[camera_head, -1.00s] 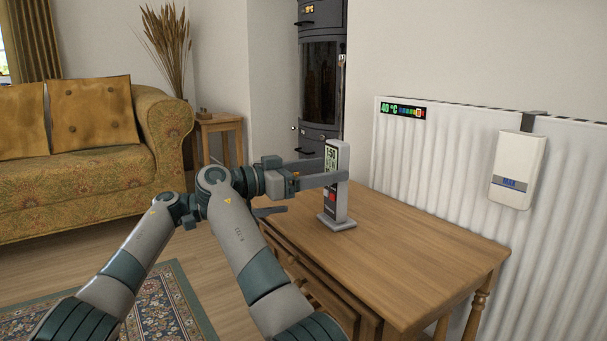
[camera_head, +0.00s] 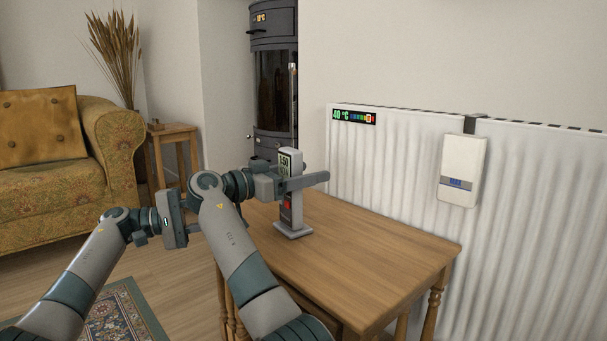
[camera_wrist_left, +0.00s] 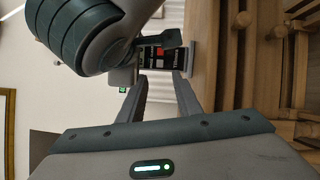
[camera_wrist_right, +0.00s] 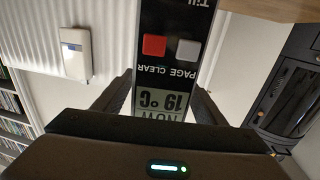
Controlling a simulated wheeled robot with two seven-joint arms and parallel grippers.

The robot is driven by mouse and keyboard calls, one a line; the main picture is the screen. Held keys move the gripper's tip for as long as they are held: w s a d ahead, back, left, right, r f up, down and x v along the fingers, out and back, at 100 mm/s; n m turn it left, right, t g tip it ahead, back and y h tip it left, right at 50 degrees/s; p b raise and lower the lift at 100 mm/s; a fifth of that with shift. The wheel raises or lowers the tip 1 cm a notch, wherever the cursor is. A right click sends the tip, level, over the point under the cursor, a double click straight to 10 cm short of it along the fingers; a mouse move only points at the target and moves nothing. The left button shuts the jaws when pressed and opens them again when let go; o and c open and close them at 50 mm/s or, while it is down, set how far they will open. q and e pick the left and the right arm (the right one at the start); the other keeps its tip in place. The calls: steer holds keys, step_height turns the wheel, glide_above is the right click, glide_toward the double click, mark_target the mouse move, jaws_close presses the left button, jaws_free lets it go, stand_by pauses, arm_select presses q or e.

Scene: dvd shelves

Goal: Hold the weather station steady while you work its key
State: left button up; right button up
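The weather station (camera_head: 291,213) is a slim, pale upright device on a wooden table (camera_head: 370,250). Its dark face has a screen, a red key and a grey key. In the right wrist view the face (camera_wrist_right: 170,80) lies between my right fingers, with the red key (camera_wrist_right: 154,45) and the grey key (camera_wrist_right: 188,50) clear of them. My right gripper (camera_head: 312,182) appears shut on the upper body, one finger crossing the screen. My left gripper (camera_wrist_left: 160,82) is open and empty, apart from the station; its fingers are hidden in the head view.
A white radiator (camera_head: 395,170) with a white wall box (camera_head: 463,172) stands behind the table. A stove (camera_head: 273,90) is at the back. A sofa (camera_head: 60,195) and a small side table (camera_head: 172,130) are at left. The tabletop right of the station is clear.

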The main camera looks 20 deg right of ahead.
steer(key=c, duration=1)
arm_select(q)
jaws_close()
arm_select(e)
steer(key=shift+c, duration=0.6)
